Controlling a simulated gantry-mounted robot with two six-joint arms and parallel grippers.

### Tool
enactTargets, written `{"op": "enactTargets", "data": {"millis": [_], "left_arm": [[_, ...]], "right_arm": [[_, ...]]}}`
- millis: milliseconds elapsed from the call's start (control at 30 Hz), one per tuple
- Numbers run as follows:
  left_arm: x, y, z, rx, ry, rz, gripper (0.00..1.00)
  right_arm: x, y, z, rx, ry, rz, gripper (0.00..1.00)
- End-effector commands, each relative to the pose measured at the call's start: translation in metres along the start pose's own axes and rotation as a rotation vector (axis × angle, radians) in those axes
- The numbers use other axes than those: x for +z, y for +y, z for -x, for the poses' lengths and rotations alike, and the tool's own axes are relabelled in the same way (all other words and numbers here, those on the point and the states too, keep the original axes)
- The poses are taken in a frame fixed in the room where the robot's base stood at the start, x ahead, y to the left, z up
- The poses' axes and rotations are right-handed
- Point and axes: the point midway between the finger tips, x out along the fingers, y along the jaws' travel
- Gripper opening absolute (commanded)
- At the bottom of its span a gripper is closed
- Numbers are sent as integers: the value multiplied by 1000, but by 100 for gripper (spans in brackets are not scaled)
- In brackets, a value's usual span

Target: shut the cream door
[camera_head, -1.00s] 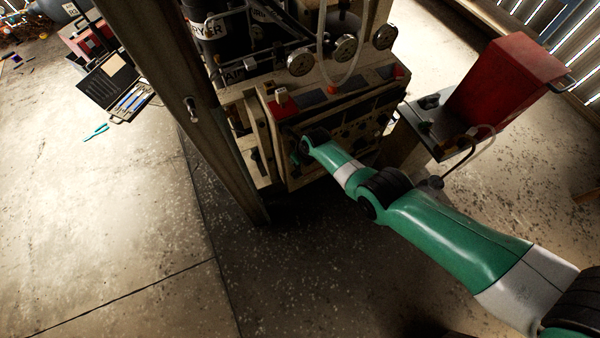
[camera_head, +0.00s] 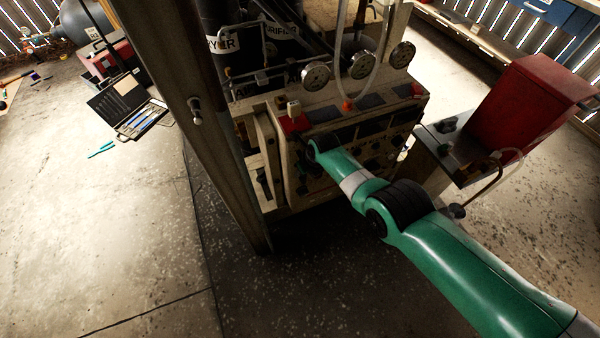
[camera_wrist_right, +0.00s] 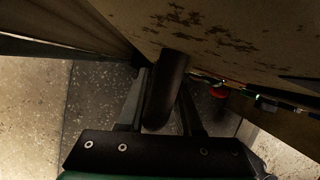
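The door (camera_head: 185,75) stands open at the left of the compressor in the head view, seen nearly edge-on, with a small metal latch (camera_head: 195,110) on its edge. My right arm reaches from the lower right to the front of the compressor panel. Its gripper is hidden there in the head view. In the wrist view my right gripper (camera_wrist_right: 160,90) has its fingers apart, one on each side of a dark rounded bar (camera_wrist_right: 167,90). I cannot tell whether they touch it. A rust-spotted cream surface (camera_wrist_right: 225,35) lies just beyond. My left gripper is not in view.
The compressor's control panel (camera_head: 330,112) has gauges above it. A red box (camera_head: 515,105) on a stand is at the right. An open tool case (camera_head: 125,110) and pliers (camera_head: 101,149) lie on the left floor. Floor (camera_head: 130,240) left of the door is clear.

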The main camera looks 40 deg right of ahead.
Motion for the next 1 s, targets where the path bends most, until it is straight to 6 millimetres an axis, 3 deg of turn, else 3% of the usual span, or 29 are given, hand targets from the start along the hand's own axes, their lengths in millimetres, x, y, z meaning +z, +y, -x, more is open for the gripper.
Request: {"op": "enactTargets", "data": {"millis": [800,1000], "left_arm": [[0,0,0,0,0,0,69],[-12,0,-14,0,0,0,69]], "right_arm": [[2,0,2,1,-5,0,32],[4,0,13,1,-3,0,32]]}}
